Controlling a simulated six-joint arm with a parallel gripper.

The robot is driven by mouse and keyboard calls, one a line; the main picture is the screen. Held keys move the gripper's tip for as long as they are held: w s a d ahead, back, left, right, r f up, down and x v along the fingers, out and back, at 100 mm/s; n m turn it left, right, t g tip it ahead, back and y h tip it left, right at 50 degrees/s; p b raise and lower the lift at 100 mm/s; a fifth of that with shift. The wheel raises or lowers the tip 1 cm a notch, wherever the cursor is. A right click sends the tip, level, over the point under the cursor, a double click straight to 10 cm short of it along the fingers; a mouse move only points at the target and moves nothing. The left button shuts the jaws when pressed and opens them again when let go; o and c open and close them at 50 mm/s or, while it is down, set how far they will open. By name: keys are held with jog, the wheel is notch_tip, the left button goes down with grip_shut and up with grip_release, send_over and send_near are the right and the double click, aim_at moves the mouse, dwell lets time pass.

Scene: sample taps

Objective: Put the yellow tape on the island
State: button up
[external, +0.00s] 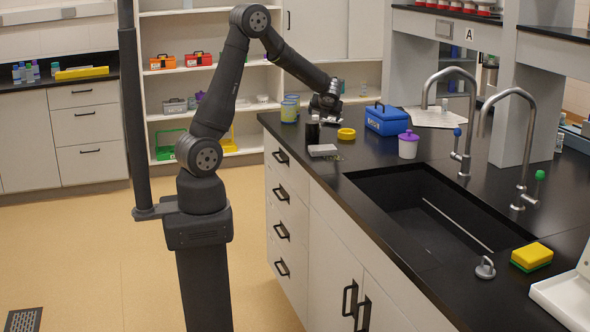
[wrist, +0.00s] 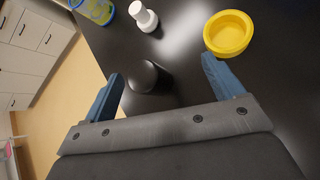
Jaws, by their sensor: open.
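The yellow tape (external: 346,133), a short round yellow ring, lies flat on the black top of the island (external: 330,178), near its far end. In the wrist view the yellow tape (wrist: 229,36) is at the upper right, just beyond the right fingertip and outside the jaws. My gripper (wrist: 160,72) is open, with its two blue fingers spread wide and nothing held. A dark cylinder (wrist: 143,77) stands on the surface below, between the fingers in the picture. In the external view my gripper (external: 327,112) is over the island's far end, behind the tape.
A blue toolbox (external: 386,119) and a white jar with a purple lid (external: 408,147) stand right of the tape. A black cylinder (external: 312,132) and a green-blue container (external: 289,111) stand to its left. The sink (external: 430,215), taps and a yellow sponge (external: 532,254) are nearer the camera.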

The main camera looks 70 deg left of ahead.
jog(key=d+t, duration=0.2)
jog(key=d, duration=0.1)
jog(key=d+f+m+t, duration=0.1)
jog(key=d+t, duration=0.1)
jog(key=d+f+m+t, duration=0.1)
jog(key=d+t, duration=0.1)
jog(key=d, duration=0.1)
jog(key=shift+s+d+t, duration=0.3)
jog(key=shift+s, duration=0.05)
jog(key=shift+d+f, duration=0.1)
jog(key=shift+d, duration=0.2)
jog(key=shift+w+f, duration=0.1)
jog(key=shift+f, duration=0.05)
send_near(346, 132)
jog(key=shift+w+f, duration=0.35)
jog(key=shift+w, duration=0.45)
jog(key=shift+x, duration=2.6)
jog(key=shift+c, duration=0.3)
jog(key=c, duration=1.1)
